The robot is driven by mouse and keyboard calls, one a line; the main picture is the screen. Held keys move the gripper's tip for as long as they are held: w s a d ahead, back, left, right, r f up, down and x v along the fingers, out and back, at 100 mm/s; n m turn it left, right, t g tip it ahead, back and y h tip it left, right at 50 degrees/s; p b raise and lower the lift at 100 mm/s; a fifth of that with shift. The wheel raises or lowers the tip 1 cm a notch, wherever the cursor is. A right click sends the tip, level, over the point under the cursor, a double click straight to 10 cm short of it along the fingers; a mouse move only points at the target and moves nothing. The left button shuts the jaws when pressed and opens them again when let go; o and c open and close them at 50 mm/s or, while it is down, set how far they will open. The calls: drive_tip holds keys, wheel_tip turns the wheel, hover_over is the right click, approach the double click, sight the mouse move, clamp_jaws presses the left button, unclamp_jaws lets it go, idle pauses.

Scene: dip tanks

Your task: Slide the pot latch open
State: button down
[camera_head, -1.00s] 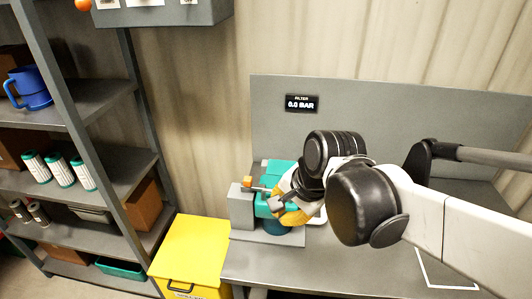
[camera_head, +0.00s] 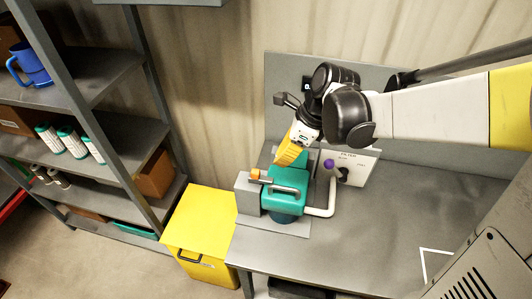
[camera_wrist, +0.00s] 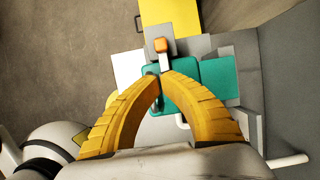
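The teal pot (camera_head: 284,203) with a grey handle sits on the bench. Its latch, a light bar with an orange knob (camera_head: 255,174), reaches over the grey block (camera_head: 247,198) at the pot's left. In the wrist view the knob (camera_wrist: 161,45) is just beyond my fingertips. My gripper (camera_head: 281,164) is above the pot's back, to the right of the knob and apart from it. Its yellow fingers (camera_wrist: 158,76) arch inward and their tips nearly meet, with nothing seen held. The fingers hide part of the pot in the wrist view.
A white pipe (camera_head: 322,212) runs from the pot's right, near a purple knob (camera_head: 328,163) and a white filter panel (camera_head: 359,169). A yellow bin (camera_head: 199,225) stands left of the bench (camera_head: 365,235). Shelves are further left. The bench's right is clear.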

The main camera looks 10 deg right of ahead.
sight(254, 173)
drive_tip(key=b+x, duration=0.2)
drive_tip(key=x, duration=0.7)
drive_tip(key=shift+w+a+f, duration=0.15)
drive_tip(key=shift+f, duration=0.2)
drive_tip(key=a, duration=0.1)
drive_tip(key=w+a, duration=0.1)
drive_tip(key=a, duration=0.2)
drive_tip(key=shift+w+b, duration=0.3)
drive_tip(key=shift+d, duration=0.1)
drive_tip(key=shift+r, duration=0.1)
